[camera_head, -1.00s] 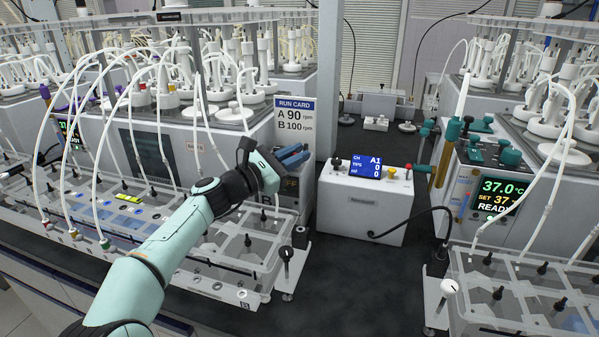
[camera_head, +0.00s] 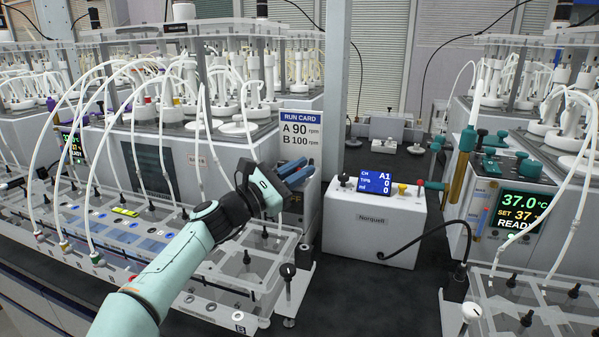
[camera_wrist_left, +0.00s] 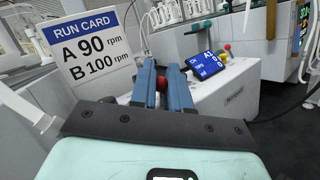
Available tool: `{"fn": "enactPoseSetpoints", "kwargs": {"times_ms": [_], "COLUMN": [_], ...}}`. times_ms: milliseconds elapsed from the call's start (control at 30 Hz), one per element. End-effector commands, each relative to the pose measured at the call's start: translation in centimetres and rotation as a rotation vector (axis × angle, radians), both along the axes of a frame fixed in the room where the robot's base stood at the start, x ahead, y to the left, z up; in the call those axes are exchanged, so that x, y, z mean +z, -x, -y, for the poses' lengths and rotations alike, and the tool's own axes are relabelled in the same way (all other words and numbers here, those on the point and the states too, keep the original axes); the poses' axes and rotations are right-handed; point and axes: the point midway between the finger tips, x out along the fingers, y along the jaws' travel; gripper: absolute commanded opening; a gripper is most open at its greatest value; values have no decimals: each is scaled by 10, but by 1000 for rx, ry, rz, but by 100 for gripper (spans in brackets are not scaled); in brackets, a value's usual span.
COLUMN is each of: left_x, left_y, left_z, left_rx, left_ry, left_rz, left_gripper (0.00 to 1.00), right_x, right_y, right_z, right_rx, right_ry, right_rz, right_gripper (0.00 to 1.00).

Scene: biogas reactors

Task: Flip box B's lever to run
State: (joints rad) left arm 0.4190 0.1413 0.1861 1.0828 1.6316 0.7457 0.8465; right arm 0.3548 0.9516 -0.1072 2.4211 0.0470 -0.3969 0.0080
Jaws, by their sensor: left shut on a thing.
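My left gripper (camera_head: 301,172) reaches in below the run card, at the end of the reactor unit. In the left wrist view its two blue fingers (camera_wrist_left: 162,88) are close together with a red knob (camera_wrist_left: 161,83) between them. I take this knob to be the lever's; its shaft is hidden. In the head view the wrist and fingers hide the lever. Behind them is a grey box face (camera_head: 296,199) with part of an orange OFF-like word. The clear tank below has a "B" label (camera_head: 239,329). My right gripper is not in view.
The run card (camera_head: 300,130) reads A 90 rpm, B 100 rpm; it also shows in the wrist view (camera_wrist_left: 90,48). A white Norquell pump box (camera_head: 372,228) stands close on the right. Bare dark bench (camera_head: 350,300) lies in front of it. Tubes arch over the left tanks.

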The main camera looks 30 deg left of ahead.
Motion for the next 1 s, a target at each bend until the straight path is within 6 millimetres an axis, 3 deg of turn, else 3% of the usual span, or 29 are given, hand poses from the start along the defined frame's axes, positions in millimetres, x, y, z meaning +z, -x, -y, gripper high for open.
{"fn": "enactPoseSetpoints", "kwargs": {"times_ms": [133, 167, 200, 567, 1000], "left_x": [1, 0, 0, -1, -16], "left_y": [0, 0, 0, 3, 59], "left_z": [0, 0, 0, -1, -24], "left_rx": [0, 0, 0, 0, 1], "left_ry": [-1, 0, 0, 0, 0], "left_rz": [1, 1, 1, -2, -2], "left_gripper": [0, 26, 37, 37, 37], "right_x": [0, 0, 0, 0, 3], "right_y": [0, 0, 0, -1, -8], "right_z": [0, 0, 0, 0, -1], "right_rx": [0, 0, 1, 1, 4], "right_ry": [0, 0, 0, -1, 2], "right_rz": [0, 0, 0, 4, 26], "right_gripper": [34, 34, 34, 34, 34]}}
